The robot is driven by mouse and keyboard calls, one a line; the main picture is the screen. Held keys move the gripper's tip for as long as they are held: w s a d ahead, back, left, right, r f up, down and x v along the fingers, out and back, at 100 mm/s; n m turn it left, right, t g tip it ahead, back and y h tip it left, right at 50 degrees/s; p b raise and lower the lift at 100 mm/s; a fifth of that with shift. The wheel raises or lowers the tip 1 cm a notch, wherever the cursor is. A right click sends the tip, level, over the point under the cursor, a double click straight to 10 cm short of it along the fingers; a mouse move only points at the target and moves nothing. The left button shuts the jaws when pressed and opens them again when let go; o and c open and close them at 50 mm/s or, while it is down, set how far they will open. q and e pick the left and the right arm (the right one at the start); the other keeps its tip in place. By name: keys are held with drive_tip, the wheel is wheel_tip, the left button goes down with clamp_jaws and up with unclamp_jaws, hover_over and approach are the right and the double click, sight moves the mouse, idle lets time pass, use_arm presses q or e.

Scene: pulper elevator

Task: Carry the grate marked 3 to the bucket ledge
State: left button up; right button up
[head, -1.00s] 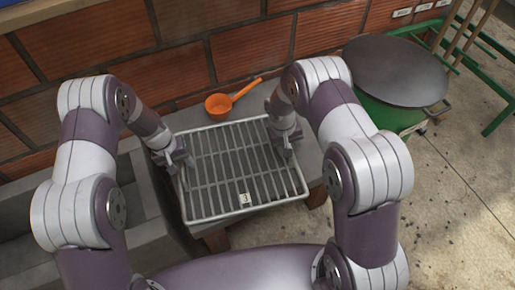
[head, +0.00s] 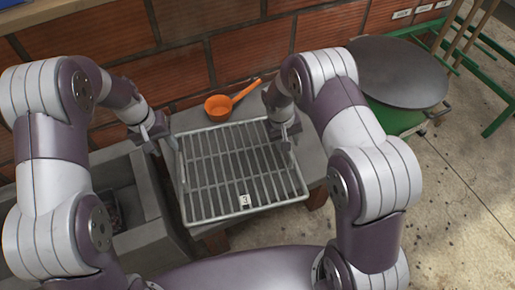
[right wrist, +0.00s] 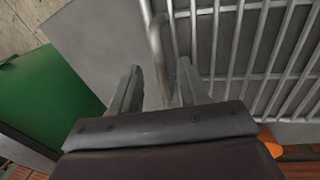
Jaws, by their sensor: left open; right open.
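The grate (head: 245,165) is a light metal rack of parallel bars with a white tag marked 3 (head: 245,200) on its near side. It lies flat on a grey slab (head: 198,118). My left gripper (head: 167,143) is open at the grate's left edge, near the far left corner; I cannot tell whether it touches. My right gripper (head: 287,146) is at the grate's right edge. In the right wrist view its open fingers (right wrist: 158,88) stand on either side of the grate's rim bar (right wrist: 155,38), not closed on it. I cannot tell which surface is the bucket ledge.
An orange dipper (head: 218,106) lies behind the grate by the brick wall (head: 180,75). A green drum with a round dark lid (head: 400,72) stands at the right. A grey trough (head: 140,232) is at the left. Bare floor (head: 455,190) shows at the right.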

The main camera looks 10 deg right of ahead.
wheel_tip(320, 180, up, 8)
drive_tip(key=a, duration=0.1)
drive_tip(key=shift+a, duration=0.25)
drive_tip(key=shift+s+f, duration=0.1)
